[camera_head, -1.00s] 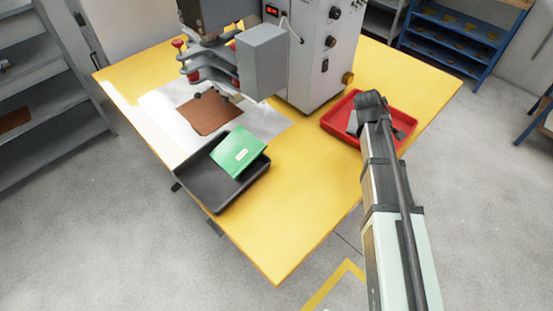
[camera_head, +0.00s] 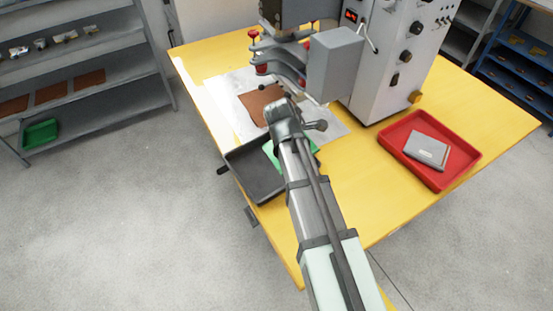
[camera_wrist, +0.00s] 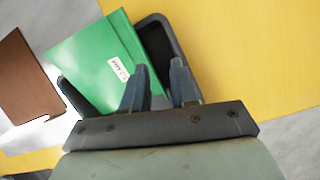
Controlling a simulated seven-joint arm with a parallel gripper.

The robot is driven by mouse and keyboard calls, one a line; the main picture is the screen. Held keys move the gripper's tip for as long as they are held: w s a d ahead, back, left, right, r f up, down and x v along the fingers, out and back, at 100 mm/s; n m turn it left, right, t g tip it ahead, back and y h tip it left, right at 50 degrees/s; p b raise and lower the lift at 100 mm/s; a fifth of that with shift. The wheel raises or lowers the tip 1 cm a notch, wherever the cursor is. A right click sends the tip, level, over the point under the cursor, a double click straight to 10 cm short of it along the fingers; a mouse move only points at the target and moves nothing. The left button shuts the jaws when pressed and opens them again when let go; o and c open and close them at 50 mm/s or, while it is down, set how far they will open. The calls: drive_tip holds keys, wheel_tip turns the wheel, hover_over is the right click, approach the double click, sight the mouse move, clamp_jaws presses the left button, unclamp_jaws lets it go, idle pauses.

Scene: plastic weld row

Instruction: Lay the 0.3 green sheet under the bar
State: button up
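The green sheet (camera_wrist: 100,60) with a small white label lies in the dark tray (camera_wrist: 158,38); the label's print is too small to read surely. In the head view the green sheet (camera_head: 270,155) is mostly hidden behind my arm, in the black tray (camera_head: 247,183). My gripper (camera_wrist: 160,65) is open and empty over the tray, its left finger overlapping the sheet's right edge in the wrist view. Whether it touches the sheet I cannot tell. The grey welding machine (camera_head: 335,65) stands behind; its bar is partly hidden by its clamp arms and my arm.
A brown sheet (camera_head: 260,103) lies on the pale plate (camera_head: 228,95) at the machine. A red tray (camera_head: 465,158) holding a grey flat item (camera_head: 427,150) stands at the right. The yellow table (camera_head: 350,185) is clear between the trays. Shelves (camera_head: 90,85) stand left.

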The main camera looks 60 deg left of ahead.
drive_tip(key=s+a+n, duration=0.2)
drive_tip(key=s+n, duration=0.1)
drive_tip(key=s, duration=0.4)
drive_tip(key=shift+x, duration=3.5)
drive_tip(key=shift+c, duration=0.2)
clamp_jaws()
drive_tip(key=shift+s+r, duration=0.1)
drive_tip(key=shift+r, duration=0.5)
